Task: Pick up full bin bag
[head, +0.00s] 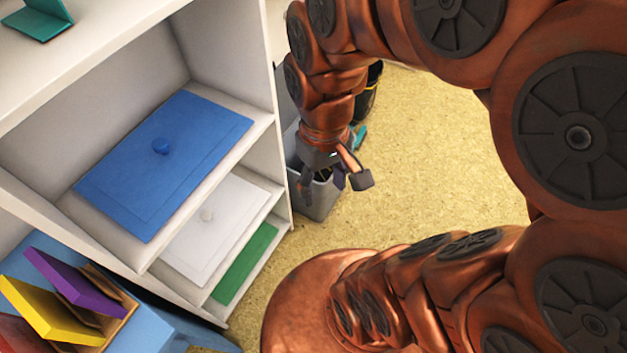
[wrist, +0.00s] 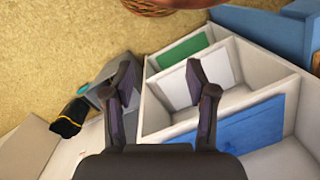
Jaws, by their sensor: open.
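A black bag-like object with a yellow band (head: 371,92), which looks like the bin bag, stands on the floor behind my arm in the head view. My arm hides much of it. It also shows at the lower left of the wrist view (wrist: 69,119), outside my fingers. My gripper (head: 335,183) is open, with its fingers apart, and points down over a grey bin (head: 318,204) beside the shelf. In the wrist view, nothing shows held between the fingertips (wrist: 160,84). The left finger overlaps the bin there.
A white shelf unit (head: 262,118) stands left of my gripper, holding blue (head: 165,160), white (head: 212,228) and green (head: 245,263) panels. A teal item (head: 359,137) lies near the bin. The tan floor (head: 440,165) is clear to the right.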

